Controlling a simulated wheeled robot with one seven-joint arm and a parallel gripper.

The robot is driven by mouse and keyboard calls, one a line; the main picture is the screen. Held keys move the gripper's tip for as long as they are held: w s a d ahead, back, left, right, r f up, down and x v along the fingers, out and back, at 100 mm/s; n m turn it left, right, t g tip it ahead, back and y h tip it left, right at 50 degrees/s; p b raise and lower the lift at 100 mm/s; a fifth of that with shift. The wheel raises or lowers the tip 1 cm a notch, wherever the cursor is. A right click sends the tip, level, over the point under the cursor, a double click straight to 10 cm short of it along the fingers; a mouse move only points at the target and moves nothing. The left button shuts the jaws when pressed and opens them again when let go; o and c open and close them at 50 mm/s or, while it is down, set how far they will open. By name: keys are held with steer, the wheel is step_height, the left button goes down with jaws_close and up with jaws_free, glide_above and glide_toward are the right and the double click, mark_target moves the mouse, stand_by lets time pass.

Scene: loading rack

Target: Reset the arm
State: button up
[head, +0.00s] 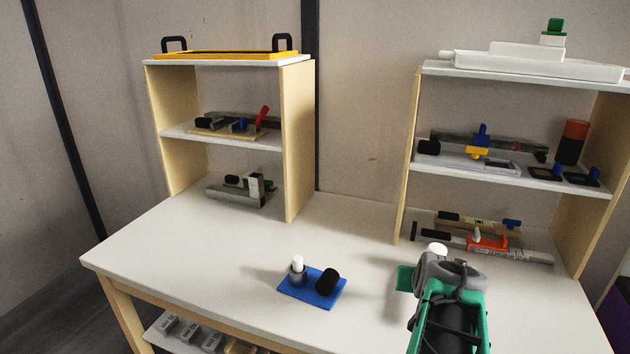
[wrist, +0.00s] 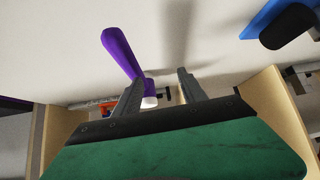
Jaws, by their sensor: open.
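My gripper (head: 440,272) is over the right front part of the table, seen from behind in the head view, where its fingertips are hidden. In the wrist view its two fingers (wrist: 160,75) are apart, with a gap between them. A purple object with a white end (wrist: 119,50) shows beside and partly behind the left finger. I cannot tell whether it touches that finger. In the head view only a white rounded top (head: 437,248) shows just above my gripper.
A blue base (head: 315,294) with a white-topped cylinder and a black cylinder sits left of my gripper. A loaded right shelf (head: 565,190) stands behind my gripper, and a left shelf (head: 298,150) stands farther off. The table's left front (head: 190,265) is clear.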

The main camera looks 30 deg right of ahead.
steer(key=w+a+n+y, duration=0.1)
steer(key=a, duration=0.4)
steer(key=w+a+n+y+p, duration=0.1)
steer(key=w+a, duration=0.1)
steer(key=a, duration=0.4)
steer(key=w+a+n+y+p, duration=0.1)
steer(key=w+a+n, duration=0.1)
steer(key=a, duration=0.4)
steer(key=shift+f+y, duration=0.15)
steer(key=shift+y, duration=0.25)
steer(key=s+a+n+g+y, duration=0.1)
steer(key=s+a+n, duration=0.1)
steer(key=a, duration=0.6)
steer(key=s+a+n+g+y+p, duration=0.1)
steer(key=s+a+n+g, duration=0.1)
steer(key=a, duration=0.5)
steer(key=shift+s+a+f+n+p, duration=0.2)
steer(key=shift+a+f+n+p, duration=0.1)
steer(key=shift+a, duration=0.1)
